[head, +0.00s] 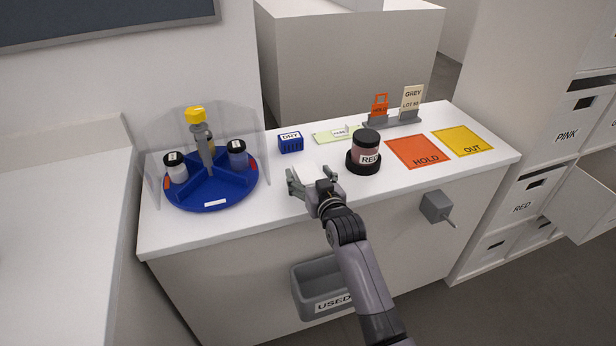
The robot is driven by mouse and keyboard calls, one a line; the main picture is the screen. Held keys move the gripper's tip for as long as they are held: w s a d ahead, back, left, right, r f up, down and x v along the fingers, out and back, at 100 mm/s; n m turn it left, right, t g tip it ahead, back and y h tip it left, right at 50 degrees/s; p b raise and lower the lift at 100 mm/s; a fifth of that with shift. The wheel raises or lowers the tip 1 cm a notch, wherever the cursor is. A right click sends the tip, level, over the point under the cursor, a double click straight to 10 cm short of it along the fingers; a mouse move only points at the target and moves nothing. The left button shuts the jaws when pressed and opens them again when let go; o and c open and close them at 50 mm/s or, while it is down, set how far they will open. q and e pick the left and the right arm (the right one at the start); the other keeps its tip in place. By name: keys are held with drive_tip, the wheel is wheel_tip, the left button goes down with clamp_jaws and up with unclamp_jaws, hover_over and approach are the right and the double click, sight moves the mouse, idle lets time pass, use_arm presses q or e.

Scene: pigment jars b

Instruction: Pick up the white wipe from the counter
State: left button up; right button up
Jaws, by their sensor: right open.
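My right gripper (311,177) reaches in from the lower right and is low over the front middle of the white counter (290,231). Its fingers are spread wide and nothing shows held between them. I cannot clearly make out the white wipe; white cloth would blend with the white counter around and between the fingers, and the gripper may hide part of it. My left gripper is not in view.
A red-labelled jar (366,146) stands in a black base just right of the gripper. A blue DRY box (290,143) stands behind it. A blue carousel (212,193) with jars is left. Orange HOLD (419,151) and yellow OUT (462,142) mats lie right. A grey USED bin (312,276) hangs below.

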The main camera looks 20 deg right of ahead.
drive_tip(key=shift+w+f, duration=0.1)
drive_tip(key=shift+w, duration=0.55)
drive_tip(key=shift+c, duration=0.3)
drive_tip(key=c, duration=1)
